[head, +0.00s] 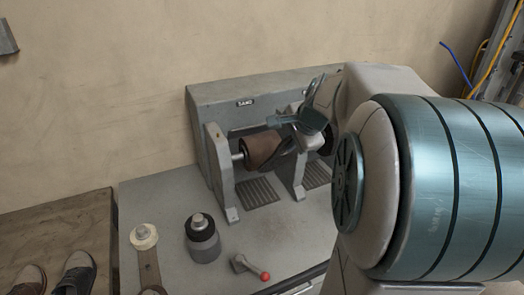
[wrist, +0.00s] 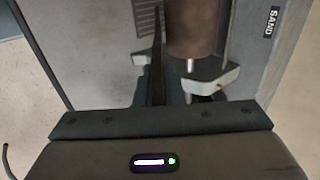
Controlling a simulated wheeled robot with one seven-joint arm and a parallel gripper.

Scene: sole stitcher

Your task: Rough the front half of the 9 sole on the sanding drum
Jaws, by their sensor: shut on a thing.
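The brown sanding drum (head: 262,150) sits on its shaft between grey brackets, in front of a grey housing marked SAND (head: 215,103). It also shows at the top of the wrist view (wrist: 193,28). My gripper (head: 290,121) is beside the drum on its right in the head view. In the wrist view my gripper (wrist: 158,98) is shut on a thin dark sole (wrist: 157,55), seen edge-on and reaching up alongside the drum. Whether the sole touches the drum I cannot tell. Its size mark is not visible, and my arm hides much of this area in the head view.
A black-topped container (head: 203,240), a pale roll (head: 143,237) near a brown strip, and a lever with a red knob (head: 265,276) are on the front of the grey bench (head: 180,190). Shoes (head: 77,272) stand at the lower left. Slotted grilles (head: 257,191) lie below the drum.

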